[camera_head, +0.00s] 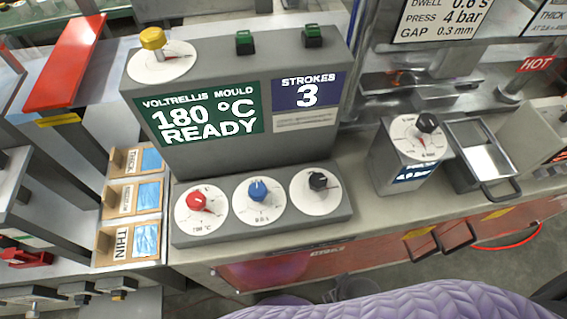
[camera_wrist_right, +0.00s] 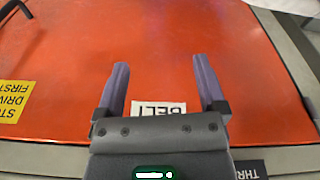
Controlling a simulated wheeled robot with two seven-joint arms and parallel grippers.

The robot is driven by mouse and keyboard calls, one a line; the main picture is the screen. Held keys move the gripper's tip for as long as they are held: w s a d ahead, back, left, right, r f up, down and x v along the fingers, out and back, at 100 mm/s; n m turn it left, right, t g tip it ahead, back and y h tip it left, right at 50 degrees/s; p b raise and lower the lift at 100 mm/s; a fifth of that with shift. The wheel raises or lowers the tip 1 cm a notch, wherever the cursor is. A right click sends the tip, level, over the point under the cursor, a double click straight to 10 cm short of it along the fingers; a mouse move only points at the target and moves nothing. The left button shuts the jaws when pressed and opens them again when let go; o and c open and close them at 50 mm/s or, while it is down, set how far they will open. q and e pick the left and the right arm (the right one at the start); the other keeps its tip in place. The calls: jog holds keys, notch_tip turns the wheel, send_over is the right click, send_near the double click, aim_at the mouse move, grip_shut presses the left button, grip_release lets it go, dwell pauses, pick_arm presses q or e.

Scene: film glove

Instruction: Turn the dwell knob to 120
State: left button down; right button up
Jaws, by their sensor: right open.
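A grey machine front holds three knobs on white dials: a red knob (camera_head: 197,201), a blue knob (camera_head: 259,191) and a black knob (camera_head: 318,181). The small text under the dials is too small to read surely, so I cannot tell which is the dwell knob. A yellow knob (camera_head: 153,39) sits on a dial on top of the machine. Another black knob (camera_head: 427,123) sits on a separate grey box to the right. My right gripper (camera_wrist_right: 160,62) is open and empty above an orange surface, away from the knobs. My left gripper is not in view.
The machine's screen (camera_head: 203,115) reads 180 °C READY, and a blue screen (camera_head: 307,92) reads STROKES 3. Labelled bins (camera_head: 113,246) stand left of the knobs. A metal tray (camera_head: 480,160) is at right. In the wrist view, a BELT label (camera_wrist_right: 158,108) lies on the orange surface (camera_wrist_right: 60,60).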

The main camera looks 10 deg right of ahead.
jog(key=w+a+r+n+t+y+p, duration=0.15)
jog(key=w+r, duration=0.25)
jog(key=r, duration=0.4)
jog(key=w+a+r+m+h+p, duration=0.1)
jog(key=w+a+r+p, duration=0.15)
jog(key=r, duration=0.55)
jog(key=w+a+r+n+y, duration=0.35)
jog(key=a+r+n, duration=0.25)
jog(key=r, duration=0.3)
notch_tip(320, 180, up, 6)
jog(key=n+g+h, duration=0.3)
jog(key=n+h, duration=0.1)
jog(key=n, duration=1.5)
send_over(257, 189)
jog(key=shift+d+f+n, duration=0.1)
jog(key=shift+f+n, duration=0.15)
jog(key=shift+f, duration=0.05)
notch_tip(257, 189, down, 9)
jog(key=shift+r+b, duration=0.15)
jog(key=shift+b, duration=0.85)
jog(key=shift+f, duration=0.25)
